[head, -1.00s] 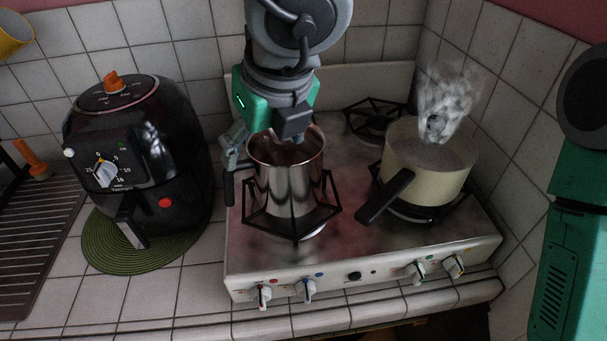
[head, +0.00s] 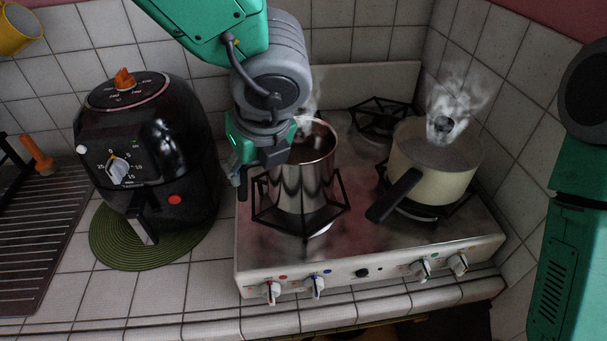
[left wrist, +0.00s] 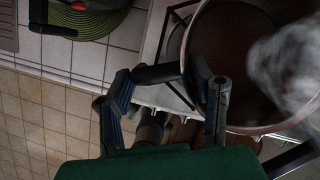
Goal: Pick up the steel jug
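The steel jug (head: 303,180), shiny with a black handle, stands upright on the front left burner. Its round rim and dark brownish inside show in the left wrist view (left wrist: 228,60), partly behind steam. My left gripper (head: 243,178) is at the jug's left side, by the handle, and partly hides it. In the left wrist view the two fingers of my left gripper (left wrist: 160,75) are spread apart, with the black handle (left wrist: 157,73) between them. I cannot tell whether they touch it. My right gripper is out of view.
A steaming cream pot (head: 432,170) with a black handle stands on the right burner of the stove (head: 355,245). A black air fryer (head: 150,150) stands on a green mat (head: 115,245) at left. A drying rack (head: 40,230) is at far left.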

